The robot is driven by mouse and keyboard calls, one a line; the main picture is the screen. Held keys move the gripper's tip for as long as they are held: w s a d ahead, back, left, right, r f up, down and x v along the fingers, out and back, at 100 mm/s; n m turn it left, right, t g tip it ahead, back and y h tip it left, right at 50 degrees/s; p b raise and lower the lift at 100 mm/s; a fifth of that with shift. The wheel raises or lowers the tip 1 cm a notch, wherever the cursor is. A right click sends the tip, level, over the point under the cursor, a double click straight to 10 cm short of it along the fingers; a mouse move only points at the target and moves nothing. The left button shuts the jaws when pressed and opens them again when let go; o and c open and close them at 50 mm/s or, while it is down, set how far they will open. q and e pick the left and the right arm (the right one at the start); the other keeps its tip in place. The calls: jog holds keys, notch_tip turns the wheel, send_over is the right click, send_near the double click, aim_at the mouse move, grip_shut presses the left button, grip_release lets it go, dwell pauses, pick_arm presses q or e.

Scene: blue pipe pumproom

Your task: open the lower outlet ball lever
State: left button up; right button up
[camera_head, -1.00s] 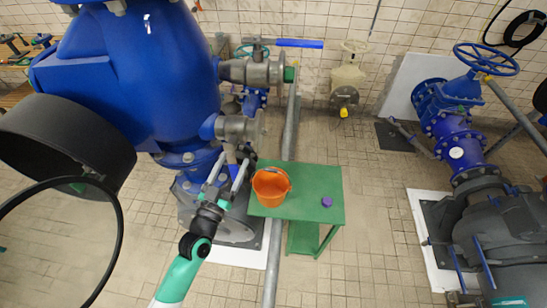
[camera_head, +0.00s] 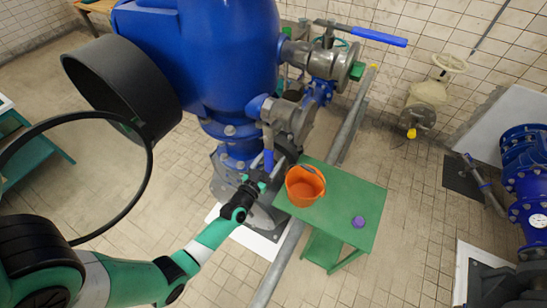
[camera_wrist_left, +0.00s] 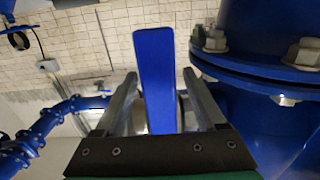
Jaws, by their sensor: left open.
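The lower outlet ball lever (camera_head: 268,158) has a blue handle that hangs down from the lower grey valve (camera_head: 292,118) on the blue pump vessel. My left gripper (camera_head: 267,174) is at the handle's lower end. In the left wrist view the blue handle (camera_wrist_left: 154,75) stands between the two open fingers of my left gripper (camera_wrist_left: 162,82), with a gap visible on each side. I cannot tell how deep it sits between them. My right gripper is not in view.
The upper valve's blue lever (camera_head: 379,37) points right, above the lower valve. A green table (camera_head: 345,195) with an orange bucket (camera_head: 304,185) and a purple object (camera_head: 358,222) stands close to the right of my gripper. A flanged blue pipe (camera_wrist_left: 275,65) is close on the wrist view's right.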

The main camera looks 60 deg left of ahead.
pick_arm(q)
jog(key=shift+x, duration=0.8)
grip_shut()
dwell(0.9)
